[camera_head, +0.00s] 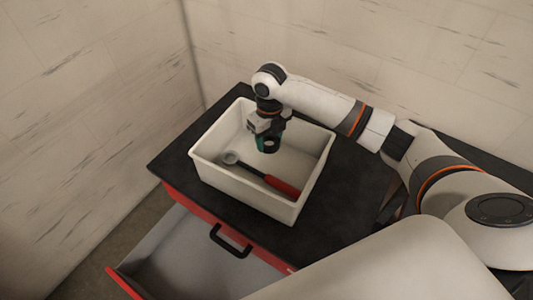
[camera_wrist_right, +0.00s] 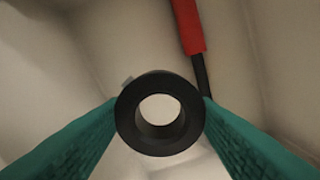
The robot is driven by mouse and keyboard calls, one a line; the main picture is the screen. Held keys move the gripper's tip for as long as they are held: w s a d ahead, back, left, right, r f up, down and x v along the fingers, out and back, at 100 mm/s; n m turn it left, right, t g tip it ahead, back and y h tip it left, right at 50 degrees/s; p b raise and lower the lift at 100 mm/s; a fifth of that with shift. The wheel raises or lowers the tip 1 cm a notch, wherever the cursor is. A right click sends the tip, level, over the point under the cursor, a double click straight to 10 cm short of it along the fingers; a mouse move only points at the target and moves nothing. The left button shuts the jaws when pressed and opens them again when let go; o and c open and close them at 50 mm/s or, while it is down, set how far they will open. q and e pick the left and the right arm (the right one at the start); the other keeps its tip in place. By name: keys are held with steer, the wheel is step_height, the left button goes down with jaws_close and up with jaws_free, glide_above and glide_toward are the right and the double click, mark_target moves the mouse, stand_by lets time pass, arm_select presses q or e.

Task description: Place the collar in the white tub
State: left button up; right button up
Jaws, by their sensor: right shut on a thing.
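The white tub (camera_head: 215,181) stands on the black top of a red cabinet. My right gripper (camera_head: 269,144) reaches down inside the tub's opening from above, near its back middle. In the right wrist view, the dark ring-shaped collar (camera_wrist_right: 160,147) sits between the two green fingertips, which touch it on both sides. The collar also shows small in the head view (camera_head: 270,147). It appears held above the tub floor; the exact gap is hard to tell. My left gripper is not in view.
A wrench with a red handle (camera_head: 281,186) lies in the tub, its head to the left; its handle shows in the wrist view (camera_wrist_right: 188,27). The black cabinet top (camera_head: 345,210) has free room around the tub. An open drawer (camera_head: 190,255) with a black handle (camera_head: 230,241) juts out in front.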

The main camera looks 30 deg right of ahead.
mark_target(269, 163)
steer(key=f, duration=0.3)
steer(key=shift+s+a+f+p, duration=0.1)
steer(key=shift+s+f+p, duration=0.05)
steer(key=shift+s+p, duration=0.15)
step_height(269, 163, down, 4)
steer(key=shift+w+r+p, duration=0.1)
steer(key=shift+w+p, duration=0.05)
steer(key=shift+p, duration=0.2)
steer(key=shift+f, duration=0.2)
steer(key=o, duration=1)
steer(key=shift+f, duration=0.1)
steer(key=shift+r+b, duration=0.9)
steer(key=shift+r, duration=5.25)
